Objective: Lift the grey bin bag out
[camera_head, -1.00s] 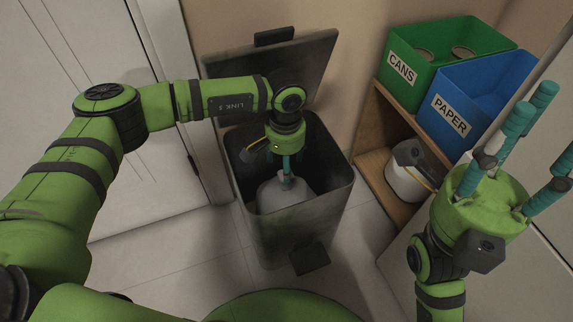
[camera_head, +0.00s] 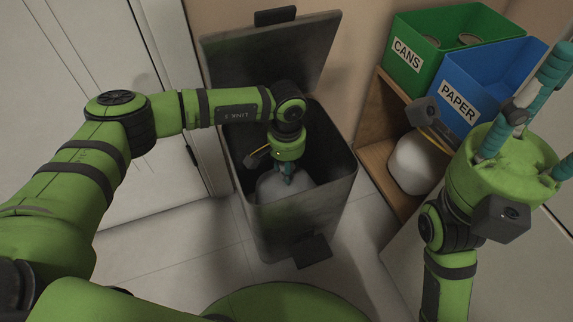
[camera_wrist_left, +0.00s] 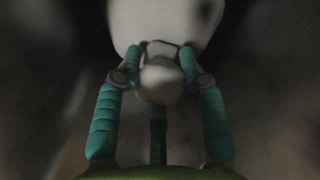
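The grey bin bag (camera_head: 300,187) sits inside the dark bin (camera_head: 303,222), its rounded top below the rim. My left gripper (camera_head: 287,180) points down into the bin over the bag. In the left wrist view the bag (camera_wrist_left: 168,22) fills the top, and its pale bunched neck (camera_wrist_left: 160,78) lies between the bent teal fingers, which look closed against it. The bag's lower part is hidden by the bin wall. My right gripper (camera_head: 525,135) is at the right, fingers spread upward, open and empty.
The bin's lid (camera_head: 275,62) stands open behind it; its pedal (camera_head: 313,250) is in front. A wooden shelf (camera_head: 374,130) at right carries a green CANS box (camera_head: 408,57) and a blue PAPER box (camera_head: 458,107). A white container (camera_head: 412,168) stands lower. A white door (camera_head: 90,90) is at left.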

